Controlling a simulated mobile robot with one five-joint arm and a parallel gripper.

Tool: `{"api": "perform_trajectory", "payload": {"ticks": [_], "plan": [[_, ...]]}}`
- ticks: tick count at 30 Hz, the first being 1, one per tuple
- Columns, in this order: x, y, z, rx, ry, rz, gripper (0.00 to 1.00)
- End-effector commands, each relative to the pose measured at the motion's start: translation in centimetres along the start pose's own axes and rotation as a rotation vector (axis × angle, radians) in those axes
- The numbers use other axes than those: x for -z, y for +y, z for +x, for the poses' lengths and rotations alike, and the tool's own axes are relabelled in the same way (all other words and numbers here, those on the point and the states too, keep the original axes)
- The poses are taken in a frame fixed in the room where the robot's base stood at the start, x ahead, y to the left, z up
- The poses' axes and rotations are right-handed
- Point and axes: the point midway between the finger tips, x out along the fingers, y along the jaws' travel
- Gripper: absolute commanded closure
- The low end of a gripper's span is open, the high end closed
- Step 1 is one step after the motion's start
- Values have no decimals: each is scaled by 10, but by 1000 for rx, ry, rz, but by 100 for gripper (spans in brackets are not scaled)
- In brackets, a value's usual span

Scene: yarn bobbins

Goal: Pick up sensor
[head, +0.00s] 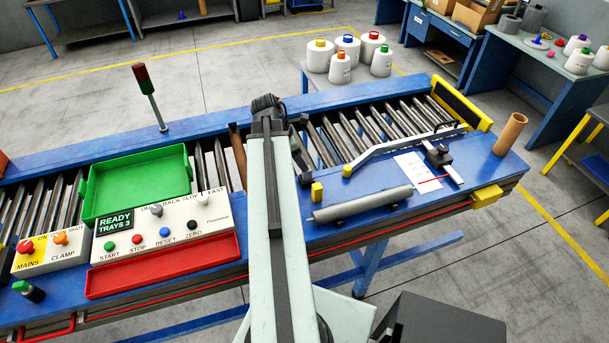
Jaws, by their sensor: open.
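No thing in the head view is plainly labelled as the sensor. A small black block (437,155) on a pale metal strip, at the right part of the blue bench, could be it, but I cannot tell for sure. A thin red line lies on the white paper beside it. My gripper (270,118) is at the far end of my pale arm, above the conveyor and well left of the black block. The gripper is open. My arm hides most of its jaws and what lies under them.
A grey cylinder (362,204) and a small yellow block (317,192) lie right of my arm. A long pale bar (400,147) lies behind. A cardboard tube (510,134) stands at the right end. A green tray (135,184) and control panel (160,230) are left. A signal lamp (150,95) stands behind.

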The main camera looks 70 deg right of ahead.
Motion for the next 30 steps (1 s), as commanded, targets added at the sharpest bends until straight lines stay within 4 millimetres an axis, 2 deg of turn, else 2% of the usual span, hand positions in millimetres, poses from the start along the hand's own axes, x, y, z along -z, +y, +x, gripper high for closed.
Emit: {"api": "perform_trajectory", "payload": {"ticks": [1, 3, 8, 10, 18, 25, 26, 30], "plan": [[1, 0, 13, 1, 0, 4, 47], [0, -1, 23, 3, 0, 6, 47], [-4, -1, 25, 4, 0, 10, 47], [-4, -1, 32, 4, 0, 12, 47], [-2, 2, 77, 5, 0, 14, 47], [-5, 2, 75, 5, 0, 14, 47], [-5, 2, 75, 5, 0, 14, 50], [-6, 2, 75, 5, 0, 14, 89]]}}
